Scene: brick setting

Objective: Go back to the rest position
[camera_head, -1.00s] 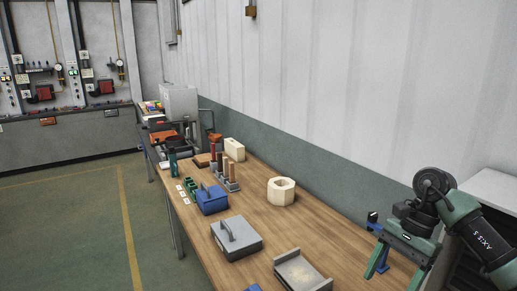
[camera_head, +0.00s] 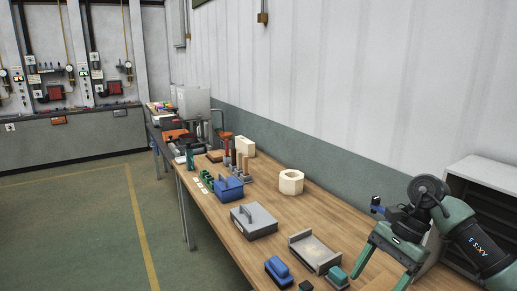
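My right gripper (camera_head: 380,276) is at the lower right, at the end of my grey and green arm. Its two green fingers are spread apart and point down over the near right part of the wooden bench (camera_head: 335,218). I see nothing between the fingers. A teal-topped block (camera_head: 337,275) lies just left of the gripper, and they look apart. My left gripper is not in view.
A grey cabinet (camera_head: 486,182) stands at right. The floor (camera_head: 75,225) at left is clear.

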